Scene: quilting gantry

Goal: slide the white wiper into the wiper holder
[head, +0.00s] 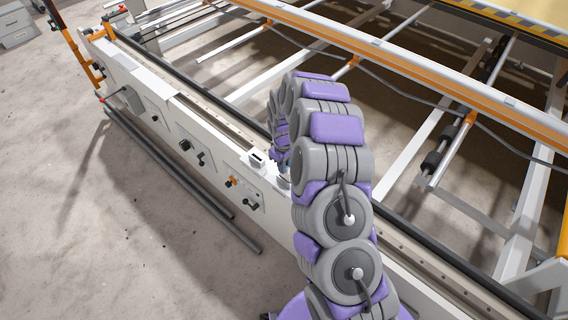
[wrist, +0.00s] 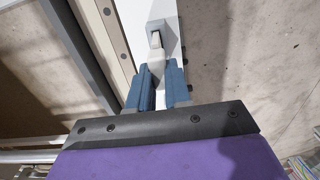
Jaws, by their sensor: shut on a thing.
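The white wiper (wrist: 157,67) is between the two blue fingers of my gripper (wrist: 158,82) in the wrist view. My gripper is shut on it. The wiper's far end points up the picture to the dark opening of a white block, which looks like the wiper holder (wrist: 172,40). The end overlaps the opening's lower edge; I cannot tell whether it is inside. In the head view a small white block with a dark slot, likely the same holder (head: 257,159), sits on the white machine rail. My gripper is just right of it, mostly hidden behind my arm.
The long white rail (head: 215,125) of the gantry runs diagonally, with knobs and levers on its front face. Dark bars (head: 185,180) lie along its front. Orange-and-white crossbeams (head: 410,65) span behind my arm. The concrete floor at left is mostly clear.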

